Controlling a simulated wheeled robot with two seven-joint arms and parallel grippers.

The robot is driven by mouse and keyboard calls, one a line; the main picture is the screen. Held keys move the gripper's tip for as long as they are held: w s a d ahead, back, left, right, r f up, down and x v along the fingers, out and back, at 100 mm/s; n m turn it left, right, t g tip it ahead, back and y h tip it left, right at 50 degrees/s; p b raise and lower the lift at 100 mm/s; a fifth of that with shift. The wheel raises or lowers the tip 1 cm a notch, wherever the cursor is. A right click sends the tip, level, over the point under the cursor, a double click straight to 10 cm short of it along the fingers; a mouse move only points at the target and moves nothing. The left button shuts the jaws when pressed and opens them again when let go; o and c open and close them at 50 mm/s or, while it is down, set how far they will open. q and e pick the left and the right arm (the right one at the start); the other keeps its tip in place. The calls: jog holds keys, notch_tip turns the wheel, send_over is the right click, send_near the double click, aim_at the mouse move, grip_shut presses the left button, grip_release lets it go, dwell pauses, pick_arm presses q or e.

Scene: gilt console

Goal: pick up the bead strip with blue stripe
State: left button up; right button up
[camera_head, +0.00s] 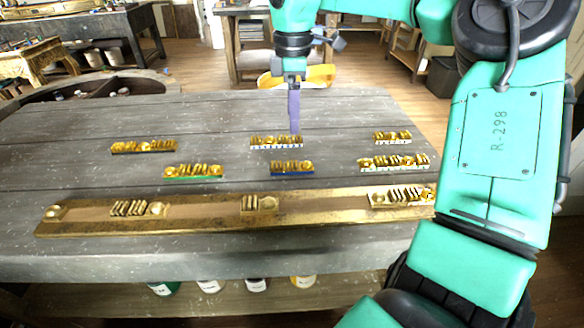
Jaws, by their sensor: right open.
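The bead strip with a blue stripe (292,168) lies on the grey wooden table, right of the middle, with gold beads on top and the blue along its front edge. My right gripper (294,128) points down from above, behind this strip and close over a pale-striped bead strip (276,142). It is open and appears empty; its fingers overlap in this view, so the gap between them is hidden. I cannot tell whether its tips touch the pale-striped strip. My left gripper is not in view.
A green-striped strip (193,171), a dark-edged strip (144,147) and two pale-edged strips (392,137) (394,162) lie around. A long gilt bar (200,212) with ornament pieces runs along the front. My right arm covers the table's right side. Bare wood lies between the strips.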

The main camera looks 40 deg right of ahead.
aim_at(292, 163)
notch_tip(292, 163, down, 13)
jog(key=p, duration=0.2)
jog(key=shift+a+r+p, duration=0.1)
jog(key=shift+p, duration=0.2)
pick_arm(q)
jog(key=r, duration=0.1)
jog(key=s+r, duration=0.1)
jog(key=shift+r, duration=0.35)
pick_arm(e)
grip_shut()
